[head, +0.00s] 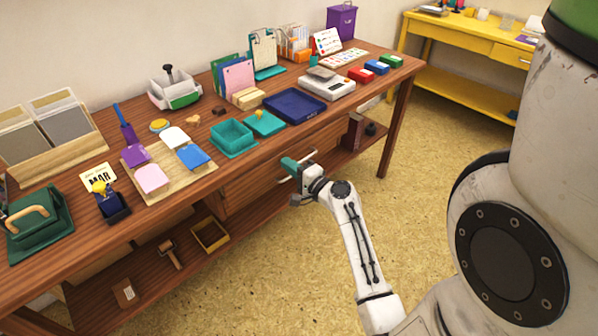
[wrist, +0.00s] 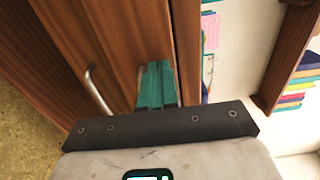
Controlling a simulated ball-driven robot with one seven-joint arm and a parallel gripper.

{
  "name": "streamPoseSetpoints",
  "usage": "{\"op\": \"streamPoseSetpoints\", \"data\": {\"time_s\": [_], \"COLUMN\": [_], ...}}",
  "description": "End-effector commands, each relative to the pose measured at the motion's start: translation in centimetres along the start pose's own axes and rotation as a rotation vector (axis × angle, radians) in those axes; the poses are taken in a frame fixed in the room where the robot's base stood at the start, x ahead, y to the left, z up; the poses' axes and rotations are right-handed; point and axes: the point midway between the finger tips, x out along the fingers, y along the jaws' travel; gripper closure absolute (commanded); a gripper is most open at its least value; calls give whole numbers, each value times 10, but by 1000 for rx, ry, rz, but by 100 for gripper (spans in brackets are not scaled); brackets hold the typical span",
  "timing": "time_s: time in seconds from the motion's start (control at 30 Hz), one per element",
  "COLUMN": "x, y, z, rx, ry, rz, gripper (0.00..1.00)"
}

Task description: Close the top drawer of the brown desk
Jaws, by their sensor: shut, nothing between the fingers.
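The brown desk (head: 236,176) runs diagonally across the head view, with a wooden drawer front (head: 322,135) under its top edge. In the wrist view the drawer front (wrist: 120,40) fills the upper middle, with a curved metal handle (wrist: 97,90) on it. My gripper (head: 288,163) is at this front, with its teal fingers shut and empty. In the wrist view my gripper (wrist: 156,72) has its fingertips at the panel, beside the handle and close to the desk's top edge. I cannot tell whether they touch, nor whether the drawer stands slightly out.
The desktop holds a blue tray (head: 294,117), a teal box (head: 220,150), a white scale (head: 326,91) and stamp items. A lower shelf holds a yellow tray (head: 210,234) and a stamp (head: 170,254). A yellow desk (head: 470,40) stands behind. The floor in front is clear.

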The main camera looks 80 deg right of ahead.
Motion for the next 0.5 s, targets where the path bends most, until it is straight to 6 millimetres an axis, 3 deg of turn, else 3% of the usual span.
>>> {"op": "streamPoseSetpoints", "data": {"time_s": [0.5], "x": [11], "y": [0], "z": [0], "rx": [-1], "ry": [-2], "rz": [0], "gripper": [100]}}
